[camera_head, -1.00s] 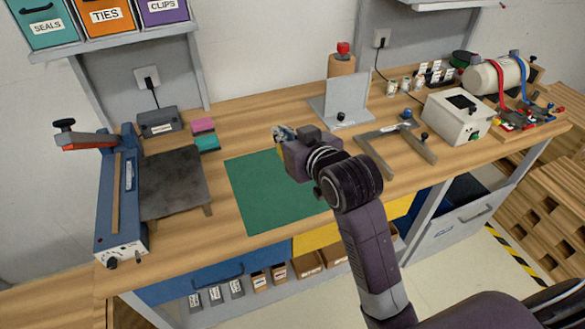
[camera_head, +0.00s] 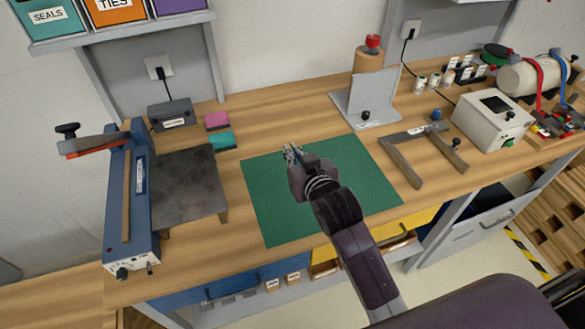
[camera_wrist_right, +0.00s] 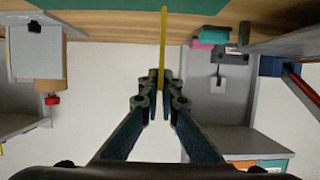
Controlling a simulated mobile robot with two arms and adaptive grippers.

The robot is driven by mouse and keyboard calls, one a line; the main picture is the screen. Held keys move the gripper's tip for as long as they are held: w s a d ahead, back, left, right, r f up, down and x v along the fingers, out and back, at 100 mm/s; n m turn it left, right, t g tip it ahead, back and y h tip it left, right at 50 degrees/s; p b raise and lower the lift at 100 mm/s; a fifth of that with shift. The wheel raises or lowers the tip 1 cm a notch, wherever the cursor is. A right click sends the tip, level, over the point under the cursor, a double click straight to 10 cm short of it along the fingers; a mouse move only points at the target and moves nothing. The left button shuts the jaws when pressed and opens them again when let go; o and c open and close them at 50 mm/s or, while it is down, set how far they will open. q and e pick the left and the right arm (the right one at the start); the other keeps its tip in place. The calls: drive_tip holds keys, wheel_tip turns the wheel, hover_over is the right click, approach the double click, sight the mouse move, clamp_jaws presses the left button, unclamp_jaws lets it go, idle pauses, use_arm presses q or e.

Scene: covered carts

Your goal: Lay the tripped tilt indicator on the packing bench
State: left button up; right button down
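My right gripper (camera_head: 292,153) is over the green mat on the packing bench (camera_head: 275,120), pointing toward the back wall. In the right wrist view its fingers (camera_wrist_right: 163,90) are nearly together, with a thin yellow piece (camera_wrist_right: 163,40) between the tips. This looks like the tilt indicator seen edge-on; its face and markings do not show. It appears held clear of the bench, though its exact height cannot be told. In the head view the gripper hides most of it. My left gripper is out of view.
The green mat (camera_head: 270,220) is otherwise empty. A dark plate (camera_head: 185,185) and a blue sealer (camera_head: 130,205) stand left.

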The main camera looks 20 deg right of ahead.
wheel_tip(320, 180, down, 7)
drive_tip(key=shift+r, duration=0.15)
drive_tip(key=shift+s, duration=0.1)
drive_tip(key=shift+f, duration=0.3)
drive_tip(key=c, duration=2.2)
unclamp_jaws()
drive_tip(key=shift+o, duration=0.2)
drive_tip(key=shift+r, duration=0.15)
